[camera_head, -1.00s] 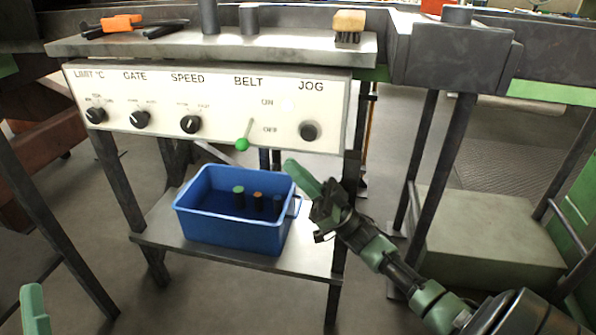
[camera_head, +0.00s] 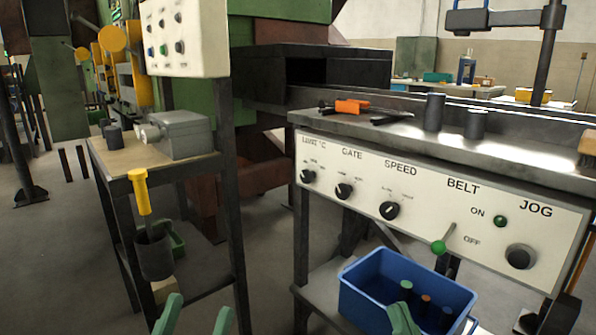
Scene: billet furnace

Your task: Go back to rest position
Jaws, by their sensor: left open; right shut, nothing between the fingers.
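My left gripper (camera_head: 197,308) shows at the bottom edge, left of centre, as two green fingers standing apart; it is open and empty. My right gripper (camera_head: 401,318) shows only a green fingertip at the bottom edge, in front of the blue bin (camera_head: 365,305); it is shut with nothing in it. Its arm is out of the picture. The control panel (camera_head: 430,195) stands on the right, with the green-knobbed belt lever (camera_head: 439,247) tilted down toward OFF. A round green lamp (camera_head: 500,221) sits beside ON.
The bin on the lower shelf holds short cylinders, one green-topped (camera_head: 406,285). Above the panel, a metal ledge carries orange-handled tongs (camera_head: 352,106) and two dark cylinders. A side table (camera_head: 130,160) at left holds a grey box (camera_head: 180,135). Floor shows between the table and panel.

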